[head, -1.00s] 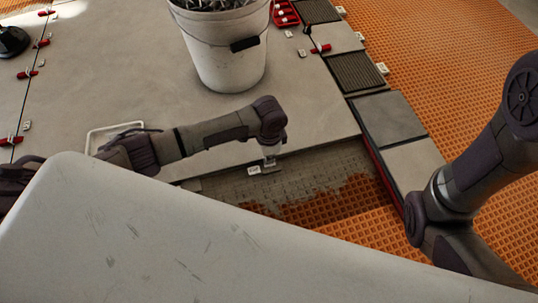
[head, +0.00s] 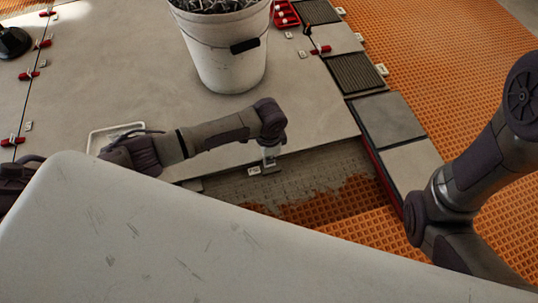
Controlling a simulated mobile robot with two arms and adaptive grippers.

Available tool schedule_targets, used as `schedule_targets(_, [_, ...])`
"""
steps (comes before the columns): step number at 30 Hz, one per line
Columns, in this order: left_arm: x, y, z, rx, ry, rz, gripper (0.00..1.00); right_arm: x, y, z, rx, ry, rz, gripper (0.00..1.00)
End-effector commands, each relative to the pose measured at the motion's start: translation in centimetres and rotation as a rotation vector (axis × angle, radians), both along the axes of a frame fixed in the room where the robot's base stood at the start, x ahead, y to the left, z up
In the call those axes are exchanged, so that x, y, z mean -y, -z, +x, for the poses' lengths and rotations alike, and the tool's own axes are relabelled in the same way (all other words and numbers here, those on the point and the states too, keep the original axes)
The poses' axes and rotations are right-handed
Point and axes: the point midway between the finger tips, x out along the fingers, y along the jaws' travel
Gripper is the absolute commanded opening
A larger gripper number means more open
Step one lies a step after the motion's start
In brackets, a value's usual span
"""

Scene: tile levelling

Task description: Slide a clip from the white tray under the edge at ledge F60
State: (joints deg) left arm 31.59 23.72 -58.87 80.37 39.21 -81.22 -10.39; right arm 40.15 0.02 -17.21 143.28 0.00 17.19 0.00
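My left gripper (head: 268,160) points down at the front edge of the large grey tile (head: 310,115), over the strip of grey mortar. It is small and dark here, so I cannot tell whether its fingers are open or shut, or whether a clip is between them. A small pale tag (head: 254,171) sits at the edge just left of the fingertips; its writing is too small to read now. The white tray (head: 91,138) lies on the tile at left, partly hidden by my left arm; its contents are hidden. My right gripper is out of sight behind my pale body.
A white bucket (head: 225,62) stands on the tile behind my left arm. Red wedges with clips (head: 28,75) line the left joint. Smaller grey tiles (head: 388,118) border the right side. Orange matting (head: 360,228) lies bare in front of the mortar.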

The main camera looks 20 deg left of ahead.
Motion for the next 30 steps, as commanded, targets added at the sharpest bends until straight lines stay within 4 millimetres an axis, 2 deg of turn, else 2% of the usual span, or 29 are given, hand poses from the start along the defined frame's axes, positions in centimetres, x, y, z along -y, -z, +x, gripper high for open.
schedule_targets(30, [-0.26,0.0,0.45,0.001,0.001,-0.001,0.0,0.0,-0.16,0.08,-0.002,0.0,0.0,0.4])
